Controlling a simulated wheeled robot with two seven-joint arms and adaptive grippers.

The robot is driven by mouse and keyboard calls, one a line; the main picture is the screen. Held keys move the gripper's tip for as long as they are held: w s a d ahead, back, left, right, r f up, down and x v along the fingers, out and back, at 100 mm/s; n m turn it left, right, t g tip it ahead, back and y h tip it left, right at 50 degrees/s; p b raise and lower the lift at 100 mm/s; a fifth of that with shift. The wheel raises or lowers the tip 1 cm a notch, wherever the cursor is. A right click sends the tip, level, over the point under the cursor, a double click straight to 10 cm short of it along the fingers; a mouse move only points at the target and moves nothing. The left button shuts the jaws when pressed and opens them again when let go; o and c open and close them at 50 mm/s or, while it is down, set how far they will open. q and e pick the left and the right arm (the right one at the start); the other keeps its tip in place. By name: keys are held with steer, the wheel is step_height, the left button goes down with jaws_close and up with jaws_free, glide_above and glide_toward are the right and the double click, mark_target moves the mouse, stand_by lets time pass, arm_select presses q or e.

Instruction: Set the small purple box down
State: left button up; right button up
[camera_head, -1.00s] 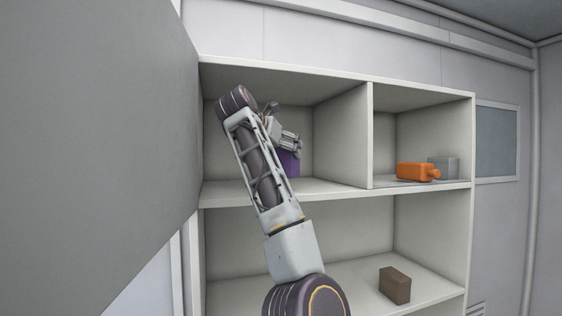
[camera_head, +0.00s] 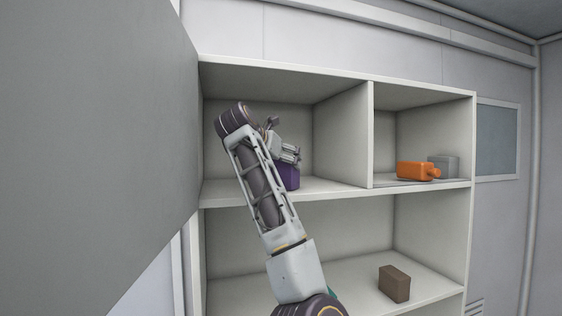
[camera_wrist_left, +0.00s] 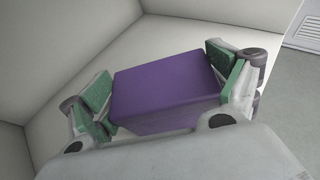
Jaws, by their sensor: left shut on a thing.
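The small purple box (camera_head: 289,176) is in the upper left compartment of the shelf unit, at or just above its floor; I cannot tell whether it touches. My left gripper (camera_head: 286,154) reaches in from the left and covers the box's upper part. In the left wrist view the purple box (camera_wrist_left: 165,90) sits between the green finger pads of my left gripper (camera_wrist_left: 163,93), which is shut on it. My right gripper is not in view.
The compartment floor (camera_head: 335,188) is clear right of the box, up to a divider (camera_head: 343,135). An orange bottle (camera_head: 414,171) and a grey box (camera_head: 447,166) are in the right compartment. A brown box (camera_head: 395,284) stands below. A grey panel (camera_head: 90,130) fills the left.

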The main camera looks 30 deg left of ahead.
arm_select(q)
steer(key=shift+f, duration=0.1)
steer(key=o, duration=0.9)
steer(key=shift+s+r, duration=0.1)
steer(key=shift+r, duration=0.1)
steer(key=b+v, duration=0.2)
steer(key=v, duration=0.5)
steer(key=shift+s, duration=0.2)
